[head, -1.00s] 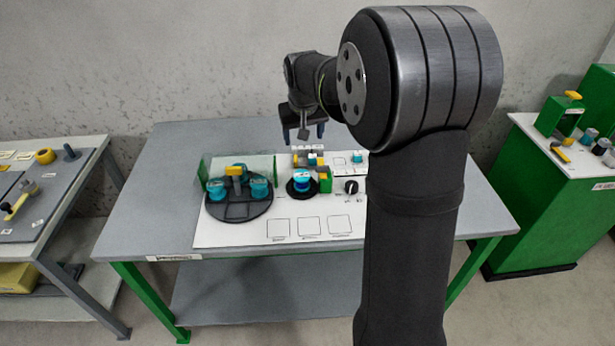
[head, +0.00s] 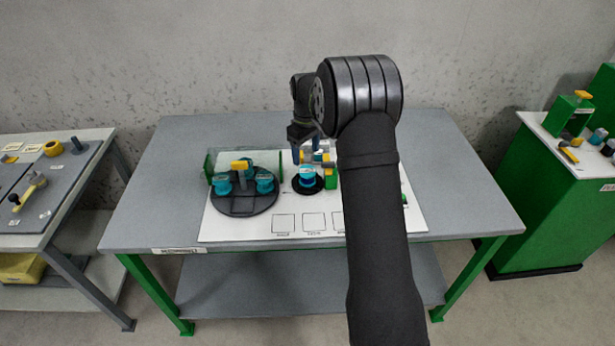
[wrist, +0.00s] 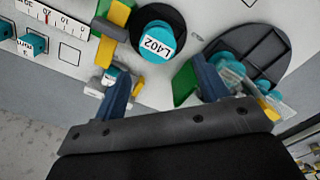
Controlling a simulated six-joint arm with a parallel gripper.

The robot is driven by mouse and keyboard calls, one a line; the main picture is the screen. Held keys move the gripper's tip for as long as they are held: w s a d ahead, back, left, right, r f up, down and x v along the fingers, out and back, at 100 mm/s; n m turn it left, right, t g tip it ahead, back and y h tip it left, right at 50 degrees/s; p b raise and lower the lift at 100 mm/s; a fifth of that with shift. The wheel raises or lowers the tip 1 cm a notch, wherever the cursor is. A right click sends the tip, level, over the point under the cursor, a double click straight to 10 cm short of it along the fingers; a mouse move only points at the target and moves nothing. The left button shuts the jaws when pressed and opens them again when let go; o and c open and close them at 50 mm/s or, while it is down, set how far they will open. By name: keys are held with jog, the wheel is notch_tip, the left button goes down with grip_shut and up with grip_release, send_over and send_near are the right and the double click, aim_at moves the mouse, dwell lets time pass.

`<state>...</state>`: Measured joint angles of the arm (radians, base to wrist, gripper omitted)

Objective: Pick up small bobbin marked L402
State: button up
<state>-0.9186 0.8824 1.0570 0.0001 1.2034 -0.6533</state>
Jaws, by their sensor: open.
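The bobbin marked L402 (wrist: 157,46) is teal with a white label on top. It sits on a round black base (wrist: 184,22) and also shows in the head view (head: 307,174). My gripper (wrist: 163,88) is open and empty, with its two blue fingers apart. In the wrist view the bobbin lies beyond the fingertips, apart from both. In the head view my gripper (head: 304,150) hangs above the fixtures, just behind the bobbin.
A black round tray (head: 246,203) with several teal bobbins and a yellow block stands left of the bobbin. Green and yellow blocks (wrist: 116,18) stand close beside it. A clear panel with green ends stands behind the tray. Marked squares (head: 284,223) at the board's front are empty.

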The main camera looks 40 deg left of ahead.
aim_at(307, 170)
notch_tip(307, 170, down, 9)
jog(key=shift+w+r, duration=0.1)
jog(key=c, duration=1)
